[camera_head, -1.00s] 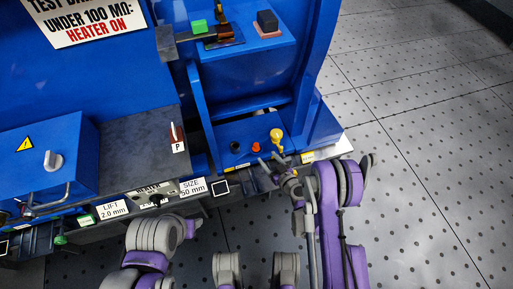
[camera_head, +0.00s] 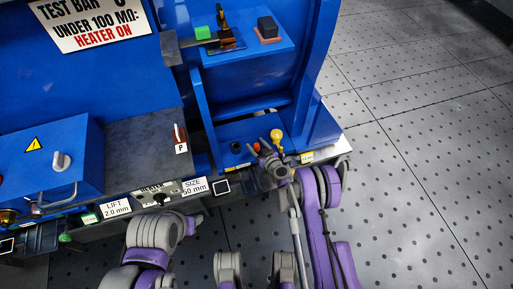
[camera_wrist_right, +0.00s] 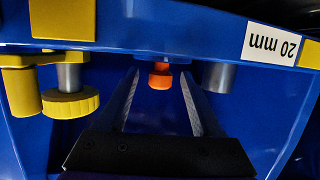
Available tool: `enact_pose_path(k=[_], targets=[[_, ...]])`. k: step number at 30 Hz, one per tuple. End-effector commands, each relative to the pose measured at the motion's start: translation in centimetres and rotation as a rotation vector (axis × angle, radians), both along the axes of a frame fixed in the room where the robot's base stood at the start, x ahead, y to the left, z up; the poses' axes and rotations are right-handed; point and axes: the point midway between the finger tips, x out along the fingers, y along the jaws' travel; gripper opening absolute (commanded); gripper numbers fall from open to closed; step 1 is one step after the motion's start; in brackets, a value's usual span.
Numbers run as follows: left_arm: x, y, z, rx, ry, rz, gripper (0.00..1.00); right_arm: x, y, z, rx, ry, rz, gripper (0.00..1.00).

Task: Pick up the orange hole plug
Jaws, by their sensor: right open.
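The orange hole plug (camera_wrist_right: 160,77) shows in the right wrist view, set at the edge of a blue panel, between and beyond my open right fingers (camera_wrist_right: 160,105). In the head view the plug (camera_head: 257,147) is a small orange spot on the blue ledge, partly behind my right gripper (camera_head: 269,150). The right gripper is open and empty, close to the plug; I cannot tell whether it touches.
A yellow knob (camera_head: 277,135) stands just right of the plug; it also shows in the right wrist view (camera_wrist_right: 70,104). A dark round part (camera_head: 235,147) is to the left. A grey cylinder (camera_wrist_right: 220,77) and a 20 mm label (camera_wrist_right: 271,43) are beside the plug. Free floor (camera_head: 430,160) lies right.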

Motion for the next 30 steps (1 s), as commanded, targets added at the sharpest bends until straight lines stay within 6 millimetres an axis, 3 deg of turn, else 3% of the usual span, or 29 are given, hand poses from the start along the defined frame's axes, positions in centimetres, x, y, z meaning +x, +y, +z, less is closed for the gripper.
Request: enact_pose_path(k=[6,17,30], targets=[[-0.01,0.00,0.04,0.000,0.000,0.000,0.50,0.03,0.01,0.04,0.000,0.000,0.000,0.65],[0.00,0.00,0.03,0.000,0.000,0.000,0.50,0.02,-0.02,0.03,0.000,0.000,-0.001,0.00],[-0.03,0.00,0.32,0.000,-0.001,0.000,0.50,0.03,-0.02,0.85,0.000,0.000,0.000,0.00]])
